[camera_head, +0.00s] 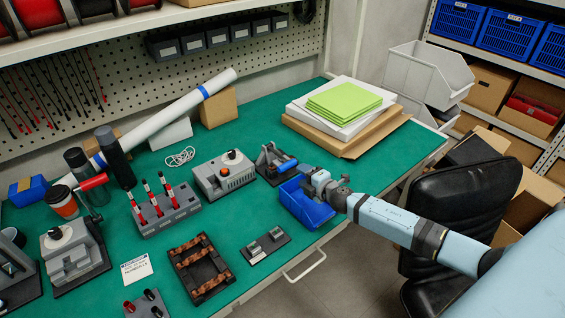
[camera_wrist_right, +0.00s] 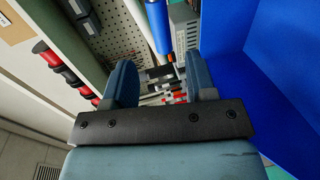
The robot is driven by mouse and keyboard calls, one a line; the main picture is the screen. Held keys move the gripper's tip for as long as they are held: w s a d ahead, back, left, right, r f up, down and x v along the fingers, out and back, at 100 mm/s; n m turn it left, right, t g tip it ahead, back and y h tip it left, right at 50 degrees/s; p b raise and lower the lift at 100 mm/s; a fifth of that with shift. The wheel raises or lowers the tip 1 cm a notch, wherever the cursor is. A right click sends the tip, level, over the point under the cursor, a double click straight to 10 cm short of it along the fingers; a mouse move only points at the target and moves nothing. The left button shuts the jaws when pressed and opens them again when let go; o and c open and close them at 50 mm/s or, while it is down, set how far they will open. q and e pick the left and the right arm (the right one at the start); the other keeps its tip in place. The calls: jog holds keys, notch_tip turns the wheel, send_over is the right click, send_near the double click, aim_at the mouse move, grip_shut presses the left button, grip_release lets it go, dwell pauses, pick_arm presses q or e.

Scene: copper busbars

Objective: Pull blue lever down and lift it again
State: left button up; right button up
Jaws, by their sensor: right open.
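The blue lever (camera_head: 287,166) is the handle of a dark metal clamp (camera_head: 268,160) on the green bench. It points right, towards my right gripper. My right gripper (camera_head: 308,175) is open and empty, just right of the lever's end, above the rim of a blue bin. In the right wrist view, my two fingers (camera_wrist_right: 160,78) stand apart. A blue cylinder that looks like the lever handle (camera_wrist_right: 158,25) shows beyond them, not between them. My left gripper is not in view.
The blue bin (camera_head: 299,210) stands close below my right gripper; its wall fills the right of the wrist view (camera_wrist_right: 275,60). A grey box with an orange switch (camera_head: 224,175) is left of the clamp. Stacked boards (camera_head: 345,112) lie behind. A black chair (camera_head: 460,205) stands beside the bench.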

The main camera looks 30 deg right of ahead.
aim_at(289, 167)
jog(key=b+x, duration=0.1)
jog(key=x, duration=0.9)
jog(key=shift+w+f, duration=0.2)
jog(key=shift+w, duration=0.15)
grip_shut()
